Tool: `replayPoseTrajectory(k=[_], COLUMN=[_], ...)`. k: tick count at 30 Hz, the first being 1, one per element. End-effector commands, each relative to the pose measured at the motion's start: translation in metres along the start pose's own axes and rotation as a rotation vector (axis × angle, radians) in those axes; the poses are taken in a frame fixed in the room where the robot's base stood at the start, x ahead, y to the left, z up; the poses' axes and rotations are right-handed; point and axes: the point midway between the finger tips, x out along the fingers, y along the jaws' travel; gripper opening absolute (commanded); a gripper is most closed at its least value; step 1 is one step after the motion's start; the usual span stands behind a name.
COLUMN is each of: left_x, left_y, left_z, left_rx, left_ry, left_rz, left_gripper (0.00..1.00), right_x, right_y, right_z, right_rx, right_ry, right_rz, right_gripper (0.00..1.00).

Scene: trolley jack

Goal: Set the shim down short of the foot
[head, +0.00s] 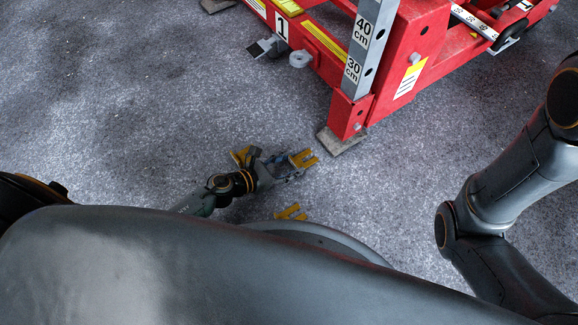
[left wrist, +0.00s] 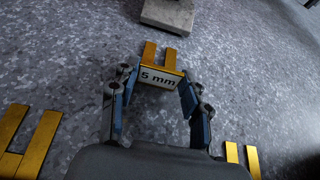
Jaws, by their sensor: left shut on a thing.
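My left gripper (head: 286,168) is shut on a yellow U-shaped shim (head: 304,158), low near the floor. In the left wrist view the shim (left wrist: 149,53) carries a "5 mm" label and sits between the fingertips (left wrist: 157,82). Its two prongs point toward the grey foot (left wrist: 167,15), with a strip of bare floor showing between. In the head view the foot (head: 340,143) is a flat plate under the red frame's near leg. I cannot tell whether the shim touches the floor. My right gripper is not in view.
The red frame (head: 420,45) with a 30 and 40 cm scale post (head: 366,50) stands at upper right. Other yellow shims lie on the floor, one beyond the gripper (head: 240,156) and one nearer me (head: 291,212). The grey floor at left is clear.

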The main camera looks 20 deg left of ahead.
Motion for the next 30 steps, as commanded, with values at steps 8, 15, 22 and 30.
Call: replayPoseTrajectory(k=[8,15,22,30], left_x=[0.001,0.001,0.000,-0.030], left_y=[0.000,0.000,0.000,0.000], left_z=[-0.002,-0.002,-0.001,0.003], left_rx=[0.000,0.000,0.000,-0.002], left_ry=[-0.002,0.000,0.000,0.004], left_rz=[0.000,0.000,0.001,0.001], left_gripper=[0.07,0.69,0.69,0.69], right_x=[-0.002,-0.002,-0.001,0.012], right_y=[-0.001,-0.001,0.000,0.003], right_z=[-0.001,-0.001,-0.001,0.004], right_rx=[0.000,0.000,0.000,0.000], right_ry=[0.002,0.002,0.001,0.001], right_rz=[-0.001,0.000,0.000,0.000], right_gripper=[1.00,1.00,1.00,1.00])
